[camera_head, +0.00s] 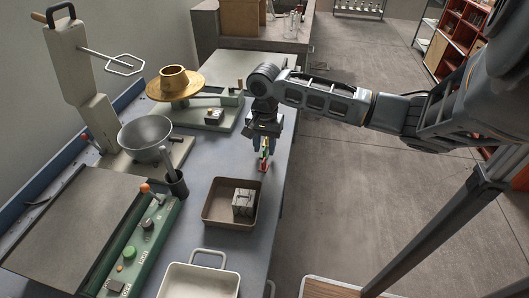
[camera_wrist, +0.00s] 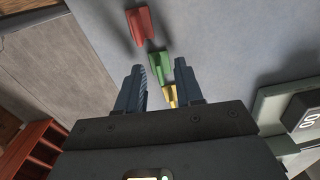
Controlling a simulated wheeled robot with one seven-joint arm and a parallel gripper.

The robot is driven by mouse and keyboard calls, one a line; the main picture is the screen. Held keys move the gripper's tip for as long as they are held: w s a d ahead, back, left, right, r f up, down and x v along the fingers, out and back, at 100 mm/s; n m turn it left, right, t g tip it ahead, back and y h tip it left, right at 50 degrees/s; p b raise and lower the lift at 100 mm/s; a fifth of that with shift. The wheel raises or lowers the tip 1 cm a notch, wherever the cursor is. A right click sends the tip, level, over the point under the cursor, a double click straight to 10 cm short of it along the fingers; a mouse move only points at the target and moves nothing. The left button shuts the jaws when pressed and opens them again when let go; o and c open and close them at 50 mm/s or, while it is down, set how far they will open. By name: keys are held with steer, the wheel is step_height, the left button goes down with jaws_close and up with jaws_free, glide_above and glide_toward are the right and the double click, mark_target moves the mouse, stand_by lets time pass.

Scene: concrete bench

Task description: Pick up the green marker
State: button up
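The green marker (camera_wrist: 158,68) lies on the blue-grey bench top in the wrist view, between a red marker (camera_wrist: 141,26) and a yellow marker (camera_wrist: 170,95). My gripper (camera_wrist: 159,65) is open, with one finger on each side of the green marker in the picture. I cannot tell whether either finger touches it. The yellow marker lies lower between the fingers, partly hidden by the gripper body. In the head view my gripper (camera_head: 264,151) points down near the bench's right edge, and the markers are mostly hidden by it.
A brown tray (camera_head: 213,222) with a grey block (camera_head: 243,202) stands in front of my gripper. A balance with a gold pan (camera_head: 175,85) is at the left, near a metal bowl (camera_head: 145,137). A white tray (camera_head: 199,281) is nearest. The floor lies right of the bench.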

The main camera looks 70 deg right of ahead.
jaws_close()
stand_by(0.5)
